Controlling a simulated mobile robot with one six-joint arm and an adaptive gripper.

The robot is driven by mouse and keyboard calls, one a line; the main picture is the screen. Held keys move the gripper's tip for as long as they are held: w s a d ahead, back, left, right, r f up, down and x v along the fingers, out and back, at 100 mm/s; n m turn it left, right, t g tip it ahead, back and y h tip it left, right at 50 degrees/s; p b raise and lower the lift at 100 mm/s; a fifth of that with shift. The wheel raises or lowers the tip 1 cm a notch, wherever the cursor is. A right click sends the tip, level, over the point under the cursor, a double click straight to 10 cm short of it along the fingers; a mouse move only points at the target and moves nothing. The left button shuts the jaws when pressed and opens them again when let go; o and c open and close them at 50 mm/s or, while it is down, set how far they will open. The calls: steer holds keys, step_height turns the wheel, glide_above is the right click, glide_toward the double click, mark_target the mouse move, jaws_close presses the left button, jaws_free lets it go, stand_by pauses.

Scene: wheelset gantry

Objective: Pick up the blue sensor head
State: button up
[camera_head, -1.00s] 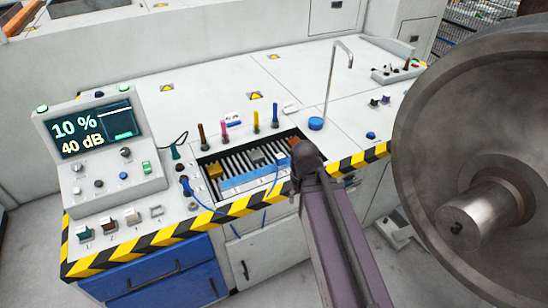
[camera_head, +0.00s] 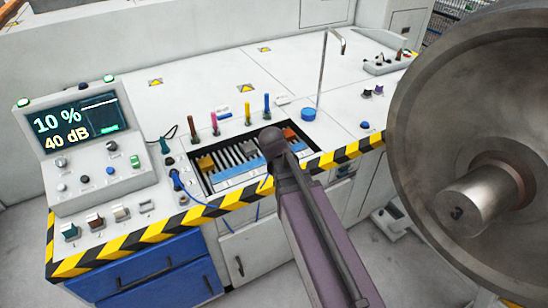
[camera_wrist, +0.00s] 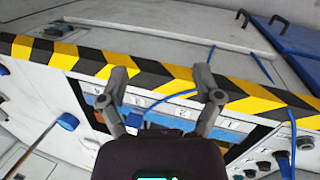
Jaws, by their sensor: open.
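My gripper shows in the wrist view (camera_wrist: 162,78) with its two fingers spread and nothing between them, above the striped bench edge. In the head view my arm reaches over the front of a slatted tray (camera_head: 197,182) and hides part of it. The tray holds a yellow block (camera_head: 206,163), a grey block and an orange block (camera_head: 290,133). A blue strip (camera_head: 238,171) runs along its front. I cannot tell for sure which blue piece is the sensor head. A blue cable (camera_head: 200,203) runs over the bench edge; it also crosses beyond the fingers in the wrist view (camera_wrist: 172,97).
A console with a screen (camera_head: 80,125) stands at the left. A blue round cup (camera_head: 308,114) sits by a thin bent pipe (camera_head: 322,75). Several coloured pens stand behind the tray. A large steel wheel (camera_head: 430,110) blocks the right. The bench's back is mostly clear.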

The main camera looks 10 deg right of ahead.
steer(key=w+a+f+n+h+b, duration=0.1)
steer(key=w+n+b, duration=0.1)
steer(key=w+n, duration=0.1)
steer(key=w+a+f+n+t+h+b, duration=0.1)
steer(key=w+a+f+n+h+b, duration=0.1)
steer(key=w, duration=0.3)
steer(key=w+a+f+n+h+b, duration=0.1)
steer(key=w+n+h+b, duration=0.1)
steer(key=w+n+b, duration=0.1)
steer(key=shift+w+a+f+n+t+b, duration=0.2)
steer(key=shift+w+a+n+t+b, duration=0.15)
steer(key=shift+w+n, duration=0.2)
steer(key=w+a+n+h+b, duration=0.1)
steer(key=w+a+n, duration=0.1)
steer(key=w+a+n+t+h+b, duration=0.1)
steer(key=w+a+n+b, duration=0.1)
steer(key=w+a+n+t+h+b, duration=0.1)
steer(key=w+a+n+h+b, duration=0.1)
steer(key=a, duration=0.1)
steer(key=shift+w+r+n, duration=0.25)
steer(key=shift+w+n, duration=0.1)
steer(key=shift+w, duration=0.05)
steer(key=shift+w+a+r+n+t+h, duration=0.2)
steer(key=shift+a+r+n+t+h, duration=0.05)
steer(key=shift+a+n+h, duration=0.2)
steer(key=shift+d, duration=0.15)
